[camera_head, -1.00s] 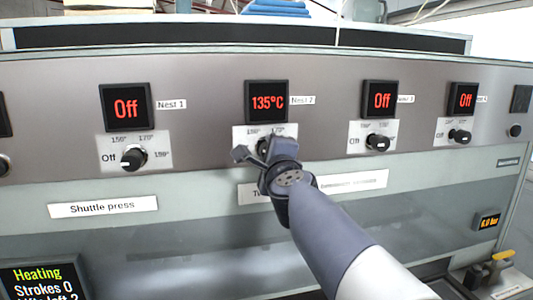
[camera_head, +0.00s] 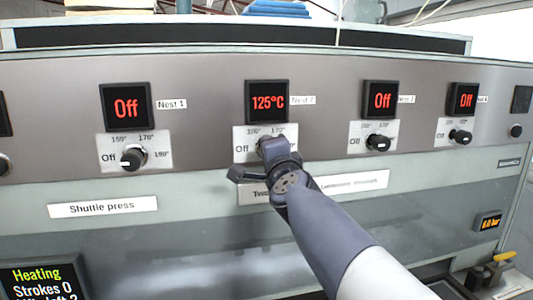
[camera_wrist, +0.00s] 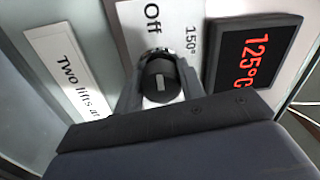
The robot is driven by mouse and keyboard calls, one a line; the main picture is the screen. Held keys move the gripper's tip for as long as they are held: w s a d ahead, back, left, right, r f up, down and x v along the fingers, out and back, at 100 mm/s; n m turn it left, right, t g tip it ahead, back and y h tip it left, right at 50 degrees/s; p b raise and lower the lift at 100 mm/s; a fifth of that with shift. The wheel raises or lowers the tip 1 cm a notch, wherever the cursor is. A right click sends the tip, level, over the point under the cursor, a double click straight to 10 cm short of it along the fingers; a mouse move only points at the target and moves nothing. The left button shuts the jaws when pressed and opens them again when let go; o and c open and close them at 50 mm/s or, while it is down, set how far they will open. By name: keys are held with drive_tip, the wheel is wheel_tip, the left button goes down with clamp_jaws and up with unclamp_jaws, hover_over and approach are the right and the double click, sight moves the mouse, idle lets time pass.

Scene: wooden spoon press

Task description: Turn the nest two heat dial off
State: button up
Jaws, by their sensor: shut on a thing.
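The Nest 2 heat dial (camera_wrist: 160,80) is a round black knob with a white pointer mark. In the wrist view it sits between the fingers of my gripper (camera_wrist: 160,88), which is shut on it. Its plate shows "Off" and "150°". The display (camera_head: 267,102) above it reads 125°C in red; it also shows in the wrist view (camera_wrist: 252,58). In the head view my gripper (camera_head: 268,148) and wrist cover most of the dial.
The Nest 1 dial (camera_head: 132,158) is to the left; the Nest 3 dial (camera_head: 378,143) and Nest 4 dial (camera_head: 460,137) are to the right. Their displays read Off. A status screen (camera_head: 42,282) at lower left says "Heating". A "Shuttle press" label (camera_head: 103,207) is below.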

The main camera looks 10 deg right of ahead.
drive_tip(key=o, duration=1)
drive_tip(key=shift+s, duration=0.1)
drive_tip(key=shift+s+a+f+p, duration=0.15)
drive_tip(key=shift+s+p, duration=0.65)
drive_tip(key=shift+s, duration=1.9)
drive_tip(key=shift+s+f+p, duration=0.1)
drive_tip(key=shift+s+p, duration=0.65)
drive_tip(key=shift+s, duration=1.9)
drive_tip(key=shift+w, duration=0.15)
drive_tip(key=w+b, duration=0.1)
drive_tip(key=w, duration=0.2)
drive_tip(key=w+b, duration=0.1)
drive_tip(key=w, duration=0.3)
drive_tip(key=w+b, duration=0.1)
drive_tip(key=w, duration=0.2)
drive_tip(key=shift+w+r, duration=0.25)
drive_tip(key=shift+w, duration=0.1)
